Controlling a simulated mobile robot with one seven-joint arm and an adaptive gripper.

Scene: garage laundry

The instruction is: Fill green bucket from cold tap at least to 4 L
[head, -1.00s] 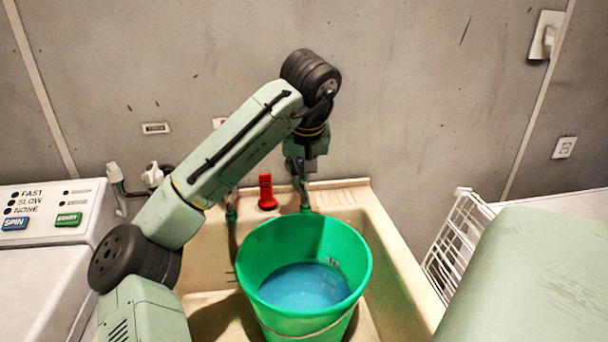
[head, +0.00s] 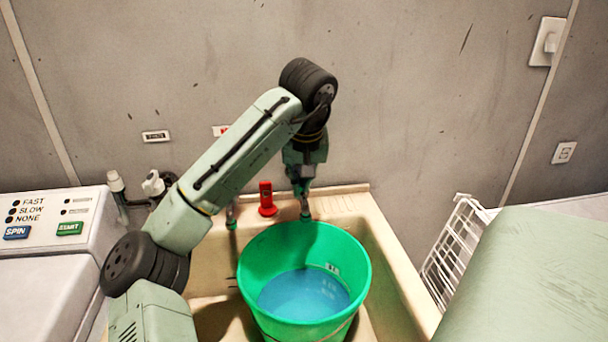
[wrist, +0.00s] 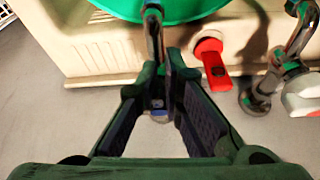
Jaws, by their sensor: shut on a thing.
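The green bucket (head: 262,290) stands upright in the sink and holds bluish water (head: 303,293). Pale marks show on its inner wall near the waterline, too small to read. The right-hand tap (head: 305,212) reaches over the bucket's back rim; in the wrist view this tap (wrist: 154,35) carries a blue mark, like a cold tap. My gripper (head: 301,184) is at the top of this tap; in the wrist view its fingers (wrist: 160,88) close around the tap's handle part, mostly hidden between them. No stream can be made out clearly.
The beige sink (head: 395,262) surrounds the bucket. A red upright piece (head: 266,198) stands between the taps, with another tap (head: 231,214) to its left. A white machine (head: 50,215) is at the left, a white wire rack (head: 455,240) at the right.

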